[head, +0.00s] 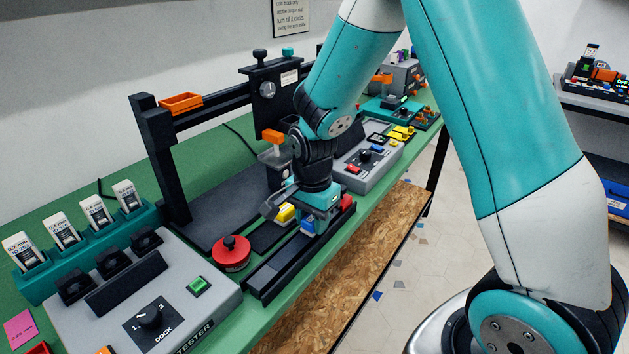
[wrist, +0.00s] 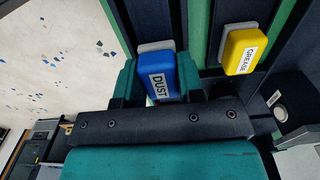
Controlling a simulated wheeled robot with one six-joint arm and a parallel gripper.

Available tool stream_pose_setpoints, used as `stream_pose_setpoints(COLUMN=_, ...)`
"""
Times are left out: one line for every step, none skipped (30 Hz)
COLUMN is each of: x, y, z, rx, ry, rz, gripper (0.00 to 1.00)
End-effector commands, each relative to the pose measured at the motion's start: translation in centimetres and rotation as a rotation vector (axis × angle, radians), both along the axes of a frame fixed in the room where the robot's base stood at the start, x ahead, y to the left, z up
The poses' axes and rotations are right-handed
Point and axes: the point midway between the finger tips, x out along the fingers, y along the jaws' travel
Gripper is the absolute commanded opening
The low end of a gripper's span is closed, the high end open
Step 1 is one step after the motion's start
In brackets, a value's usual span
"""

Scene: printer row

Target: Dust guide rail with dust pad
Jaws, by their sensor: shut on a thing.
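The dust pad is a blue block labelled DUST with a light grey pad at its far end (wrist: 163,75). My gripper (wrist: 165,80) is shut on it, one teal finger on each side. In the head view the blue pad (head: 308,226) shows below my gripper (head: 312,210), over a long black rail-like piece (head: 285,267) along the bench's front edge. I cannot tell whether the pad touches it. A dark horizontal beam (head: 232,96) spans the printer frame behind. No label marks which is the guide rail.
A yellow GREASE pad (wrist: 243,50) sits close beside the dust pad. A red knob (head: 231,252) and a grey tester box (head: 150,290) stand left of my gripper. A grey control panel (head: 368,165) stands to the right. The bench's front edge is close, with floor beyond.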

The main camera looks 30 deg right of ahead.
Motion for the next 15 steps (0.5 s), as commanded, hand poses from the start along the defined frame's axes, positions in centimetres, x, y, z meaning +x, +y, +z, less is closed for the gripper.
stream_pose_setpoints(x=0.0, y=0.0, z=0.7, rx=-0.001, ry=0.002, rz=0.000, gripper=0.13)
stream_pose_setpoints(x=0.0, y=0.0, z=1.5, rx=0.000, ry=-0.003, rz=-0.001, gripper=0.13)
stream_pose_setpoints(x=0.0, y=-0.1, z=2.5, rx=0.000, ry=-0.005, rz=-0.002, gripper=0.13)
stream_pose_setpoints(x=0.0, y=-0.2, z=3.2, rx=0.000, ry=-0.004, rz=-0.004, gripper=0.13)
stream_pose_setpoints(x=-0.1, y=-0.3, z=3.2, rx=0.000, ry=-0.001, rz=-0.005, gripper=0.13)
stream_pose_setpoints(x=-0.1, y=-0.4, z=3.5, rx=0.000, ry=0.000, rz=-0.007, gripper=0.13)
stream_pose_setpoints(x=-0.1, y=-0.4, z=3.8, rx=0.000, ry=0.000, rz=-0.008, gripper=0.13)
stream_pose_setpoints(x=-0.1, y=-0.5, z=4.1, rx=0.000, ry=0.000, rz=-0.009, gripper=0.13)
stream_pose_setpoints(x=-0.1, y=-0.5, z=4.4, rx=0.000, ry=0.000, rz=-0.009, gripper=0.13)
stream_pose_setpoints(x=-0.1, y=-0.5, z=4.7, rx=0.000, ry=0.000, rz=-0.009, gripper=0.13)
stream_pose_setpoints(x=-0.1, y=-0.5, z=5.0, rx=0.000, ry=0.000, rz=-0.009, gripper=0.13)
stream_pose_setpoints(x=-0.1, y=-0.5, z=5.4, rx=0.000, ry=-0.001, rz=-0.009, gripper=0.13)
stream_pose_setpoints(x=-0.1, y=-0.5, z=5.6, rx=0.000, ry=-0.001, rz=-0.009, gripper=0.13)
stream_pose_setpoints(x=-0.1, y=-0.5, z=5.9, rx=0.000, ry=-0.001, rz=-0.009, gripper=0.13)
stream_pose_setpoints(x=-0.1, y=-0.5, z=6.3, rx=0.000, ry=-0.001, rz=-0.009, gripper=0.13)
